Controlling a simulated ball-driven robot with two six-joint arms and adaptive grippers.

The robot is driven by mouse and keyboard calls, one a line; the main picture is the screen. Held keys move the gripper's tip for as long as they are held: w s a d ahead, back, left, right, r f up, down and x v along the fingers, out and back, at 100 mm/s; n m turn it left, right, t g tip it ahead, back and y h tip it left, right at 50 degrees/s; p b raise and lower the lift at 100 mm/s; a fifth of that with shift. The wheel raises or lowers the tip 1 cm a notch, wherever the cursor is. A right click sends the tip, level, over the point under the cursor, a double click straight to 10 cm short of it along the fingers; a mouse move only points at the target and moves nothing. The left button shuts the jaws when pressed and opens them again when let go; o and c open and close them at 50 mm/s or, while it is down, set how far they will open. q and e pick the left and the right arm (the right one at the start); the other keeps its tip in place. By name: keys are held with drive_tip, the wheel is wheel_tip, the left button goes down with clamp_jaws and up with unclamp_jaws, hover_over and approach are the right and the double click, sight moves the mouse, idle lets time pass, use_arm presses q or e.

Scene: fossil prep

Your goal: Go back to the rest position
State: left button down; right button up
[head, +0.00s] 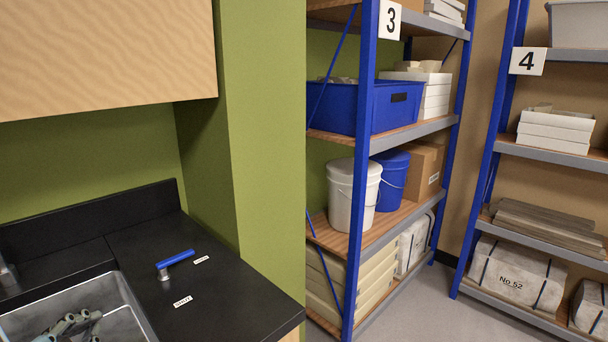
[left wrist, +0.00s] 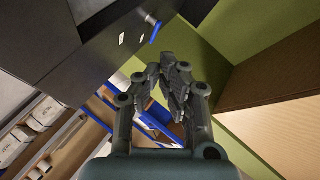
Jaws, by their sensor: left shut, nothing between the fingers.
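My left gripper (head: 72,324) shows at the lower left edge of the head view, in front of the grey sink basin (head: 122,312). It is grey-green and only partly in the picture. In the left wrist view its fingers (left wrist: 172,70) are together and empty. The rest of my left arm is cut off by the frame. My right gripper is in neither view.
A black counter (head: 225,290) holds a blue-handled lever (head: 176,259) and two small white labels. A wooden cabinet (head: 100,50) hangs above it.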

use_arm(q)
drive_tip(key=s+d+n+g+h, duration=0.15)
drive_tip(key=s+n+g, duration=0.3)
drive_tip(key=s, duration=0.45)
drive_tip(key=s+d+n+g, duration=0.3)
drive_tip(key=s+n+g, duration=0.15)
drive_tip(key=s, duration=0.55)
wheel_tip(320, 180, down, 36)
drive_tip(key=s+a+g+b, duration=0.2)
drive_tip(key=b, duration=0.8)
drive_tip(key=s+f+b, duration=0.4)
drive_tip(key=s+f, duration=0.5)
drive_tip(key=f, duration=0.3)
drive_tip(key=s+a+f+g+b, duration=0.1)
drive_tip(key=s+f+b, duration=0.2)
drive_tip(key=s+f, duration=0.7)
wheel_tip(320, 180, down, 3)
drive_tip(key=shift+a+r+b, duration=0.1)
drive_tip(key=shift+a+b, duration=0.1)
drive_tip(key=shift+b, duration=0.15)
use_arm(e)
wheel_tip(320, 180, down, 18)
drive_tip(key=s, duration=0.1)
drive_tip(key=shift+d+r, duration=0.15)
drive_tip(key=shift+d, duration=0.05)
